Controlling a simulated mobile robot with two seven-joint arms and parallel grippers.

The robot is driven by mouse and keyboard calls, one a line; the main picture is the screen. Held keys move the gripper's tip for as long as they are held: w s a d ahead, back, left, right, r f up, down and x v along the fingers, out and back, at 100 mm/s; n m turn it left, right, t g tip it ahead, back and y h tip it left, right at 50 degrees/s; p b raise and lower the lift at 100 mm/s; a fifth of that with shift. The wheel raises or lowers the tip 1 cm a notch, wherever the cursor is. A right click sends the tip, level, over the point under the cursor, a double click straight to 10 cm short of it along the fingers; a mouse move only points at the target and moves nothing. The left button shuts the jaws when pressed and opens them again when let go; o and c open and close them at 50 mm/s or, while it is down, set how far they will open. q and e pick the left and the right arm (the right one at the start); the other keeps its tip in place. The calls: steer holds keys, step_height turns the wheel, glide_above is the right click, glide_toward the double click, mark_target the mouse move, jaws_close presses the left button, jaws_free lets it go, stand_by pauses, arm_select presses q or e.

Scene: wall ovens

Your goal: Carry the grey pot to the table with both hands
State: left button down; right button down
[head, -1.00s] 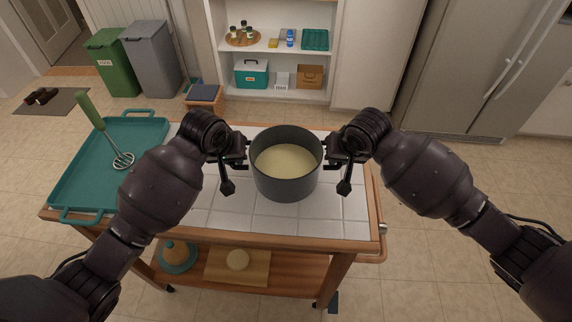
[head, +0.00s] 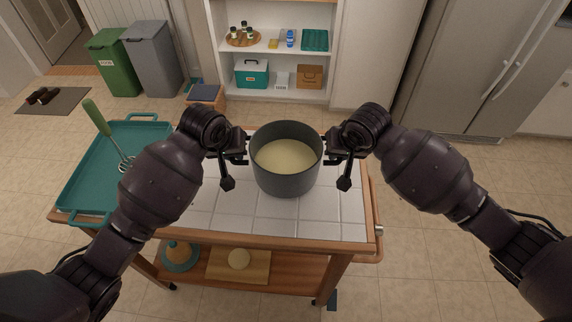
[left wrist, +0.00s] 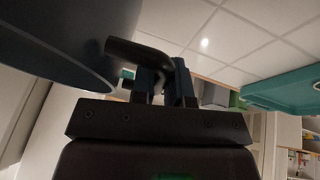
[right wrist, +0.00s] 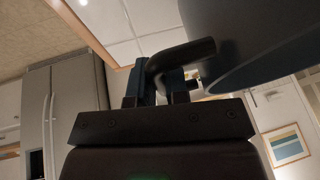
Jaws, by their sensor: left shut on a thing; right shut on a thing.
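The grey pot (head: 286,180) holds a pale yellow liquid and is upright between my two grippers, over the white tiled top of the wooden cart table (head: 262,222). My left gripper (head: 246,150) is shut on the pot's left handle, and the handle shows between its fingers in the left wrist view (left wrist: 140,52). My right gripper (head: 328,150) is shut on the right handle, which shows in the right wrist view (right wrist: 182,56). Both wrist views show the pot's side and lower edge. I cannot tell how high the pot's base is above the tiles.
A teal tray (head: 85,160) with a green-handled whisk (head: 100,122) covers the table's left end. Tiles in front of the pot are clear. Below, a shelf holds a board (head: 222,262). Bins, an open shelf unit and a fridge (head: 480,60) stand behind.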

arm_select(q)
steer(key=shift+r+p, duration=0.6)
steer(key=shift+r, duration=0.15)
arm_select(e)
steer(key=shift+r, duration=0.75)
arm_select(q)
steer(key=shift+f, duration=0.1)
arm_select(e)
steer(key=shift+f, duration=0.1)
